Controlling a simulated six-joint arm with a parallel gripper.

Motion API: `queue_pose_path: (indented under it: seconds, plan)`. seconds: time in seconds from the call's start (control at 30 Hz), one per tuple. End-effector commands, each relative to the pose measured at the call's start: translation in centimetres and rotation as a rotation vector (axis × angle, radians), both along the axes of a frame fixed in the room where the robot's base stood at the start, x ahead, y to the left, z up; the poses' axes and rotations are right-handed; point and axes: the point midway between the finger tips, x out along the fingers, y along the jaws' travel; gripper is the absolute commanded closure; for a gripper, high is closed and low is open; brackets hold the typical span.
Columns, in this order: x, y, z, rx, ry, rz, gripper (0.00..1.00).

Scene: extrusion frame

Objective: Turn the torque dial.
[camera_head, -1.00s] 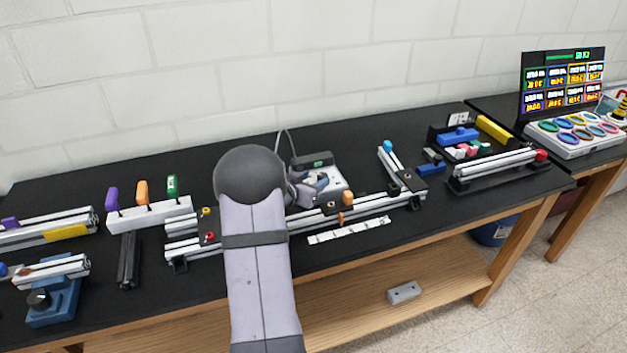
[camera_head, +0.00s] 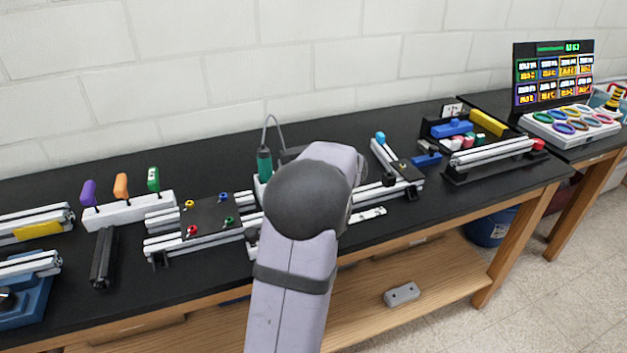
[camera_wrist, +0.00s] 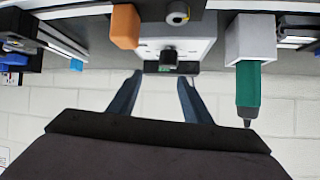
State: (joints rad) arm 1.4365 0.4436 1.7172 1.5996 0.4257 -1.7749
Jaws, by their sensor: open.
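In the wrist view a small black dial (camera_wrist: 168,57) sits on the front of a white unit (camera_wrist: 200,47). A dark strip with a small green display runs along the unit's edge beside the dial. My gripper (camera_wrist: 160,76) is open and empty. Its two dark fingers point toward the dial and stand either side of it in the picture; I see no contact, and the remaining distance is hard to tell. In the head view my arm hides the gripper, the dial and most of the unit.
A green screwdriver (camera_wrist: 248,88) in a pale holder stands right of the dial in the wrist view; its corded top shows in the head view (camera_head: 264,163). An orange block (camera_wrist: 125,27) is to the left. Aluminium rails (camera_head: 195,240) with a dark plate lie left of my arm.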

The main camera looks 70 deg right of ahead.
Motion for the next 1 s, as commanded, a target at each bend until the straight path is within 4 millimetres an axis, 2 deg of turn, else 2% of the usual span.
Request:
queue_pose_path:
  seconds: [0.03,0.1,0.3,0.57,1.0]
  plan:
    - [-0.6,0.0,-1.3,-0.024,-0.005,0.052,0.55]
    - [-0.8,0.4,-1.5,-0.060,-0.011,0.125,0.55]
    - [-1.3,1.2,-1.5,-0.133,-0.024,0.249,0.55]
    - [-1.2,1.4,-1.3,-0.150,-0.027,0.277,0.55]
    - [1.9,-1.1,-2.8,-0.147,-0.028,0.278,0.55]
